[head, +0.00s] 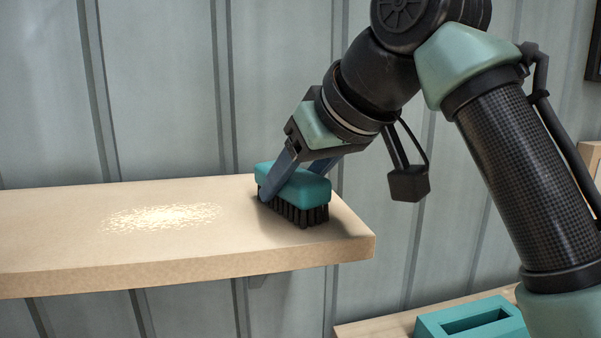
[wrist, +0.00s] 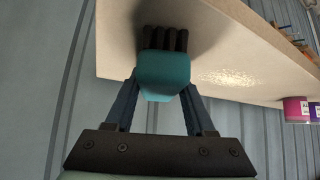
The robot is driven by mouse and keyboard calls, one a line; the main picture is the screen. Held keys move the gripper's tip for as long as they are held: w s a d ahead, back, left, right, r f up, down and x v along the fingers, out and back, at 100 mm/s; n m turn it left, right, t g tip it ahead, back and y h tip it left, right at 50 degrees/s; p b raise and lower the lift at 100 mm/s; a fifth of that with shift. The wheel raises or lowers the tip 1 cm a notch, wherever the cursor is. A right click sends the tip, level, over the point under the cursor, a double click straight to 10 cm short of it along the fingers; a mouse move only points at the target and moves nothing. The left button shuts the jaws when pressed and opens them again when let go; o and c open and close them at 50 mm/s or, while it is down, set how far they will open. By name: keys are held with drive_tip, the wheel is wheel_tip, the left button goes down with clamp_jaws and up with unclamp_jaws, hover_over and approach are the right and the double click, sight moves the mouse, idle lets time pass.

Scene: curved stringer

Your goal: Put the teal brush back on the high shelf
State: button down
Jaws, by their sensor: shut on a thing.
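The teal brush (head: 302,188) has a teal block and black bristles pointing down at the right end of the high shelf (head: 60,235). Its bristles look to be on the shelf top or very close to it; I cannot tell which. My gripper (head: 290,182) comes down from the upper right with its blue fingers on either side of the teal block, shut on it. In the wrist view, the brush (wrist: 165,72) sits between the two fingertips, with its bristles toward the pale shelf (wrist: 225,45).
A patch of pale speckles (head: 162,216) lies on the shelf left of the brush. A teal slotted block (head: 470,322) sits on a lower wooden surface at the bottom right. In the wrist view, a pink container (wrist: 296,110) shows at the right. A ribbed grey wall (head: 170,80) stands behind.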

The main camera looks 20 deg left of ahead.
drive_tip(key=shift+c, duration=1.3)
unclamp_jaws()
drive_tip(key=shift+f, duration=0.1)
